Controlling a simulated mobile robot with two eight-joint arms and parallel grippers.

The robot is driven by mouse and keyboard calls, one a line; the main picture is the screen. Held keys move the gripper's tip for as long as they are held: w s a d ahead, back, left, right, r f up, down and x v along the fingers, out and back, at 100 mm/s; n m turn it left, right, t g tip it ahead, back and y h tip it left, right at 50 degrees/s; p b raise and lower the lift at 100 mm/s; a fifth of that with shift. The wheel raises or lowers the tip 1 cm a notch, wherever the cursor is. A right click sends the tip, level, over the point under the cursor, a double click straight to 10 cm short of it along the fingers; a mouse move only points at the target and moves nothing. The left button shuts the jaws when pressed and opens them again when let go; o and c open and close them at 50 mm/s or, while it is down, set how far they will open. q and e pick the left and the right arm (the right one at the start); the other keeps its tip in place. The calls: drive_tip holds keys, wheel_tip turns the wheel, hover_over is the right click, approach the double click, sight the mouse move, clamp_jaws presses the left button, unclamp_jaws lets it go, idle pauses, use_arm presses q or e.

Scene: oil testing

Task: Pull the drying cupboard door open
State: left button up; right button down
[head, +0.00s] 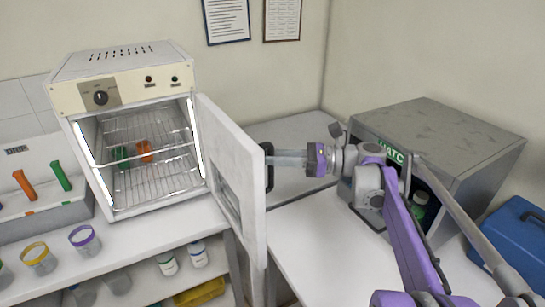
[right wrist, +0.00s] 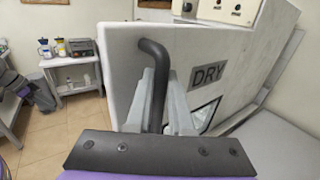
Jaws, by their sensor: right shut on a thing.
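The drying cupboard (head: 130,70) stands on the bench at the left of the head view. Its white door (head: 236,175) is swung wide open on its right side, and the lit wire shelves inside show. My right gripper (head: 274,158) is at the outer face of the door, shut on the black door handle (head: 270,168). In the right wrist view the two fingers (right wrist: 165,100) sit on either side of the dark bar handle (right wrist: 155,75), beside the DRY label on the door (right wrist: 120,55). My left gripper is not in view.
Green and orange items (head: 145,150) lie on the cupboard's shelf. A rack with coloured tubes (head: 45,215) and ringed cups (head: 85,240) stand at the left. A grey box cabinet (head: 450,130) and a blue case (head: 515,235) are at the right.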

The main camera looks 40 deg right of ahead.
idle(0.4)
drive_tip(key=c, duration=0.8)
unclamp_jaws()
drive_tip(key=shift+w, duration=0.15)
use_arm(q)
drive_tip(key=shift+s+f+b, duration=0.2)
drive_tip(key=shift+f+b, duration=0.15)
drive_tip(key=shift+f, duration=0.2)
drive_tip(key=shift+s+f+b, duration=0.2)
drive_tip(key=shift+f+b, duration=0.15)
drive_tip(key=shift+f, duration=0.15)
use_arm(e)
drive_tip(key=v, duration=1.1)
drive_tip(key=shift+a, duration=0.15)
